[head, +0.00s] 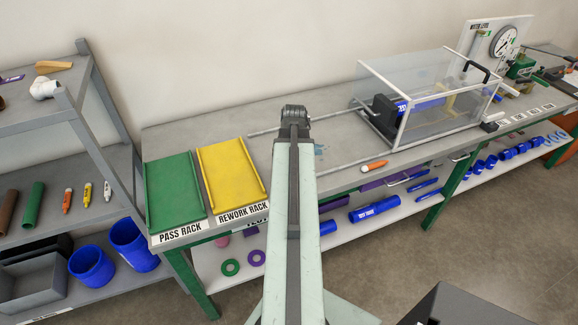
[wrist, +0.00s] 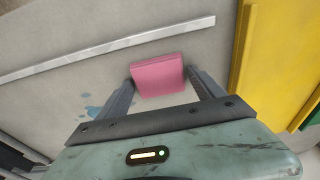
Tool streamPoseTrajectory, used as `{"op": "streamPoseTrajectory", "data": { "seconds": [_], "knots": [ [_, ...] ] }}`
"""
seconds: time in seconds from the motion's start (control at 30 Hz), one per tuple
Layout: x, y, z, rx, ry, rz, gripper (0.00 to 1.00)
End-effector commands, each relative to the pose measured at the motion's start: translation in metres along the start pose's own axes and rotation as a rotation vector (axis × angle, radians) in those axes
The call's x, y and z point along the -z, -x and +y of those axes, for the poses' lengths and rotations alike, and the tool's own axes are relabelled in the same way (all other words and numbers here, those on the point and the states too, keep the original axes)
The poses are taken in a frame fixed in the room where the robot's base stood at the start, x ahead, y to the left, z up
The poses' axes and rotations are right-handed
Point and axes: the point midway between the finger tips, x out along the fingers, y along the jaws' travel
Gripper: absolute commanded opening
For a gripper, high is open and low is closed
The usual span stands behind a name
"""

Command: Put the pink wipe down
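The pink wipe (wrist: 158,76) shows in the wrist view as a small folded pad. It sits between the two fingertips of my gripper (wrist: 160,80), with its side edges against them, so my gripper is shut on it. The grey bench top (wrist: 60,35) lies beyond the wipe; how high the wipe is above it is hard to tell. In the head view my arm points away over the bench and hides the fingers and the wipe. A blue stain (wrist: 92,108) is on the bench top to the left of the wipe; it also shows in the head view (head: 319,150).
The yellow rework rack (head: 230,172) and green pass rack (head: 174,190) lie left of my arm. A metal rail (wrist: 110,48) crosses the bench beyond the wipe. A clear guard box (head: 440,95) and an orange marker (head: 375,166) are to the right.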

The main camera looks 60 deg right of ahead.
Motion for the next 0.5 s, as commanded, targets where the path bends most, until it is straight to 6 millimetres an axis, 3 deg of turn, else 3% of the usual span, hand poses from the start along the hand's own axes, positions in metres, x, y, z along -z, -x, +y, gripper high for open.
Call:
{"op": "streamPoseTrajectory", "data": {
  "seconds": [0.33,0.5],
  "knots": [
    [0.0,0.001,0.0,0.0,0.0,0.0,0.89],
    [0.002,0.013,0.0,0.0,0.001,0.0,0.89]
  ]
}}
